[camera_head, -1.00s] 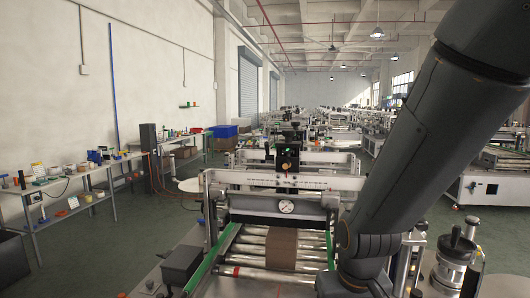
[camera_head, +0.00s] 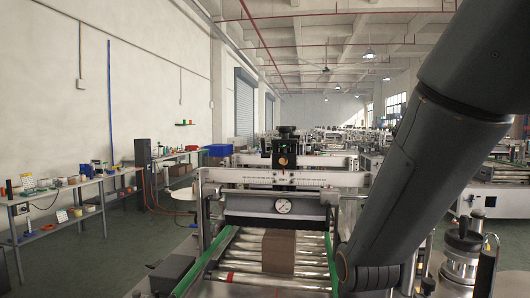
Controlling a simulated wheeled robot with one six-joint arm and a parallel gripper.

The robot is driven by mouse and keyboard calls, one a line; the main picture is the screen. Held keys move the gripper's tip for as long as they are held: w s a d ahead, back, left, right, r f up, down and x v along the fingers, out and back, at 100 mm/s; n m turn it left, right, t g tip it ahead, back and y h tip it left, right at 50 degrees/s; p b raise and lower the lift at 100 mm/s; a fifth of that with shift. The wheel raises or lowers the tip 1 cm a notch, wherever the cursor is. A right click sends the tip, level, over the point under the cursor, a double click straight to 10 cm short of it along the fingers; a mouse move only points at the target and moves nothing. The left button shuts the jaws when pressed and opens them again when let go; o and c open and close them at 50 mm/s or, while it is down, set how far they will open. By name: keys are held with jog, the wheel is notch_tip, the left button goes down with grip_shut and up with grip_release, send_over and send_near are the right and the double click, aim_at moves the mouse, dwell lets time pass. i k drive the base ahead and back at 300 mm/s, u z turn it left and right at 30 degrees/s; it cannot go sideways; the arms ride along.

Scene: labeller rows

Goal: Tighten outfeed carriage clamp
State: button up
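The labeller's outfeed carriage appears to be the white crossbeam with a ruled scale (camera_head: 290,179) over the roller bed. A black knob on a post (camera_head: 285,146) stands at the beam's middle, and a round gauge (camera_head: 282,206) sits on the dark bar below. I cannot tell which part is the clamp. My dark grey arm crosses the right side and bends at a joint low beside the rollers. My gripper is out of view.
A metal post with a black handle (camera_head: 463,245) stands at the lower right. A dark box (camera_head: 172,274) sits left of the rollers. Benches with small parts (camera_head: 60,196) line the left wall, with open green floor before them. More machines fill the back and right.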

aim_at(264, 155)
jog(key=k, duration=1.2)
jog(key=u, duration=0.7)
jog(key=i, duration=1.3)
jog(key=z, duration=0.55)
jog(key=i, duration=0.75)
jog(key=z, duration=0.65)
